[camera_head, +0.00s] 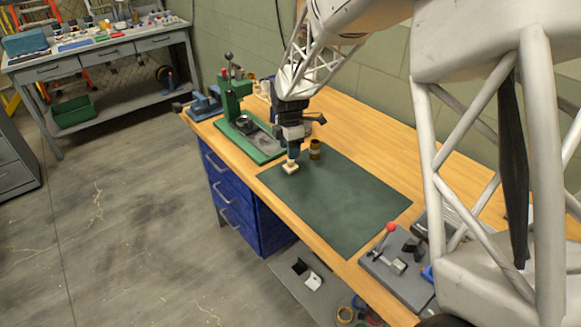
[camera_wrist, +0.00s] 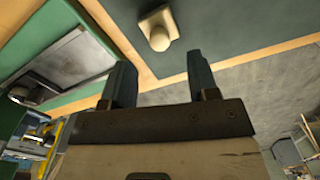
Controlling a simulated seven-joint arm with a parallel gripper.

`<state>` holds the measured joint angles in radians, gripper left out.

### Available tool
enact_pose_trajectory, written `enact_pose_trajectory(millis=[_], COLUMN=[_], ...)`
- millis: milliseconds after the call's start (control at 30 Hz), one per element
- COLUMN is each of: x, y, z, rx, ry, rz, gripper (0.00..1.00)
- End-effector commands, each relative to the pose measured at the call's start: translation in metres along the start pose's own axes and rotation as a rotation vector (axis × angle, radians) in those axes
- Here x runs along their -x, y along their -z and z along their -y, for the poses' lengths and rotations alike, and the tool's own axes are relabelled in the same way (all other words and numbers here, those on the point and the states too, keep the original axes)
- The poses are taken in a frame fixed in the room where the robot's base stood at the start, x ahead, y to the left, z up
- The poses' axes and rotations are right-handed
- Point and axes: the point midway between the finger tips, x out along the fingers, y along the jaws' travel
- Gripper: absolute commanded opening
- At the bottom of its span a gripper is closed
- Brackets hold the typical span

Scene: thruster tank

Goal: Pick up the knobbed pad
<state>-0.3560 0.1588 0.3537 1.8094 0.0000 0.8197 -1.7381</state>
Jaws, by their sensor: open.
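The knobbed pad (camera_head: 290,168) is a small pale cream square block, lying on the dark green mat (camera_head: 345,205) near its left corner. In the wrist view, the knobbed pad (camera_wrist: 157,22) shows its square base and round knob, just beyond the fingertips. My gripper (camera_head: 293,155) points down close above the pad; whether they touch cannot be told in the head view. In the wrist view, my gripper (camera_wrist: 159,62) is open, its two dark fingers apart with nothing between them.
A green press-like fixture (camera_head: 250,135) stands left of the mat. A brown cylinder (camera_head: 315,149) stands close to my gripper on the right. A grey plate with a red-knobbed lever (camera_head: 395,255) lies at the near right. The mat's middle is clear.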

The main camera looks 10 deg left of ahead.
Motion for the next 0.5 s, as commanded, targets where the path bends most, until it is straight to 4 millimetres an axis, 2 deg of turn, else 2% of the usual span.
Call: enact_pose_trajectory(millis=[267, 500], x=[-0.011, -0.038], y=[-0.001, -0.002], z=[0.000, 0.000], rx=[0.000, 0.000], ry=[0.001, 0.002], rz=[0.000, 0.000], gripper=[0.54, 0.54])
